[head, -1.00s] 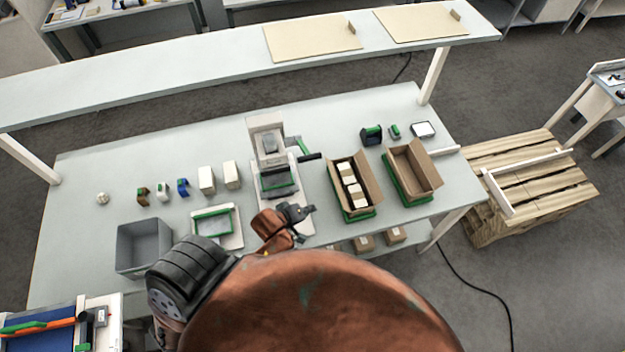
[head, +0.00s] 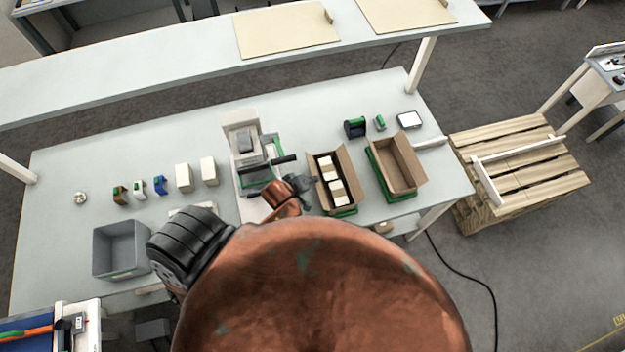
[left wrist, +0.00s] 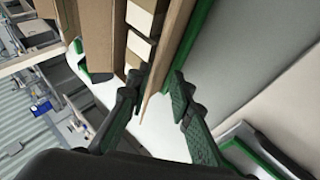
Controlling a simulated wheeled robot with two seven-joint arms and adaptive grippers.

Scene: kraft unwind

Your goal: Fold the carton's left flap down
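The open brown carton (head: 351,172) holds several white boxes and sits on a green-edged base at the table's right half. Its flaps stand up. My left gripper (head: 309,183) is at the carton's left side in the head view. In the left wrist view the left gripper (left wrist: 160,82) is open, its two dark green-padded fingers apart. A thin cardboard flap (left wrist: 172,55) runs between the fingers; I cannot tell if either finger touches it. White boxes (left wrist: 139,48) show inside the carton beside it. My right gripper is not in view.
A second open carton (head: 408,163) stands to the right on a green base. A machine with a black handle (head: 243,145) stands left of the gripper. A grey bin (head: 121,250) and several small items are further left. My copper-coloured body hides the table's front middle.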

